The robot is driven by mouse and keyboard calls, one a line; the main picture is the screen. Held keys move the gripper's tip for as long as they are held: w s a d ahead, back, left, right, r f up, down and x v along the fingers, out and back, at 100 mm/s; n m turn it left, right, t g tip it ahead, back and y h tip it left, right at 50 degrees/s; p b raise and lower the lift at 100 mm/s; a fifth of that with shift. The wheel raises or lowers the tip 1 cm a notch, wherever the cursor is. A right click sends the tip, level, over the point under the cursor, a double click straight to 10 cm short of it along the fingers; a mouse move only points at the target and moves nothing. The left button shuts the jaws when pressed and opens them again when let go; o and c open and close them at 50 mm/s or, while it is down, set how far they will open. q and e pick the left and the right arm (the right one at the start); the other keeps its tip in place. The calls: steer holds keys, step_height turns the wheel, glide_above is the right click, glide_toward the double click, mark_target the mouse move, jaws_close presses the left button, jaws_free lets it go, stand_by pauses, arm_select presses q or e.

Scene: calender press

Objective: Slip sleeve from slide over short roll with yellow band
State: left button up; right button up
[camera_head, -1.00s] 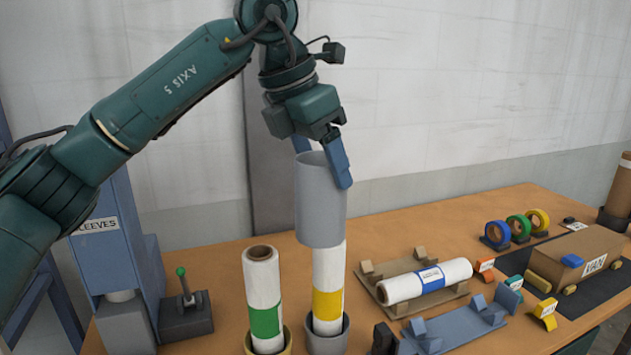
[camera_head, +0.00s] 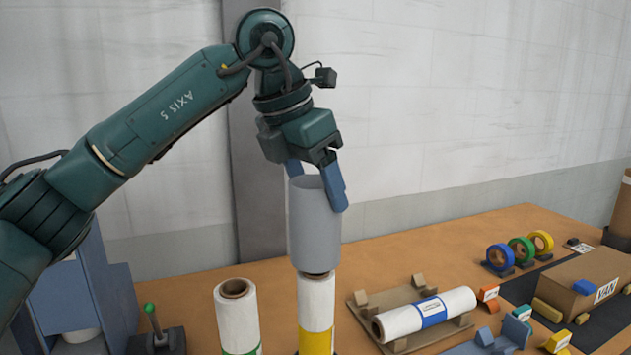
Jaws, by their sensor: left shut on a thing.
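My left gripper (camera_head: 318,182) is shut on the wall of a grey sleeve (camera_head: 314,228) at its top rim. It holds the sleeve upright above the roll with the yellow band (camera_head: 316,305). The roll's dark top edge shows just under the sleeve's lower rim, and its white side and yellow band are bare. The two look nearly in line; I cannot tell whether the rims touch. The slide, a blue-grey stand (camera_head: 85,290), is at the left, partly behind my arm. My right gripper is not in view.
A roll with a green band (camera_head: 238,315) stands close left of the yellow-banded roll. A blue-banded roll (camera_head: 430,313) lies on a cradle at the right. Tape rings (camera_head: 522,250) and a van-labelled box (camera_head: 580,280) are farther right. A green-knobbed lever (camera_head: 152,320) is at left.

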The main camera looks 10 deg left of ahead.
arm_select(q)
steer(key=shift+f+b, duration=0.35)
steer(key=shift+f, duration=0.3)
steer(key=shift+f+b, duration=0.55)
steer(key=shift+f, duration=0.2)
steer(key=shift+f+b, duration=0.4)
steer(key=shift+f, duration=0.1)
steer(key=shift+f+b, duration=0.65)
steer(key=shift+f, duration=0.6)
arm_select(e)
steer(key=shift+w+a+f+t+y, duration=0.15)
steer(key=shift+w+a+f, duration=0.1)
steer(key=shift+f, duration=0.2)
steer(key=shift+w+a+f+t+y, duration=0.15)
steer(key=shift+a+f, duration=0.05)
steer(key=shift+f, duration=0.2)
arm_select(q)
steer(key=o, duration=1.3)
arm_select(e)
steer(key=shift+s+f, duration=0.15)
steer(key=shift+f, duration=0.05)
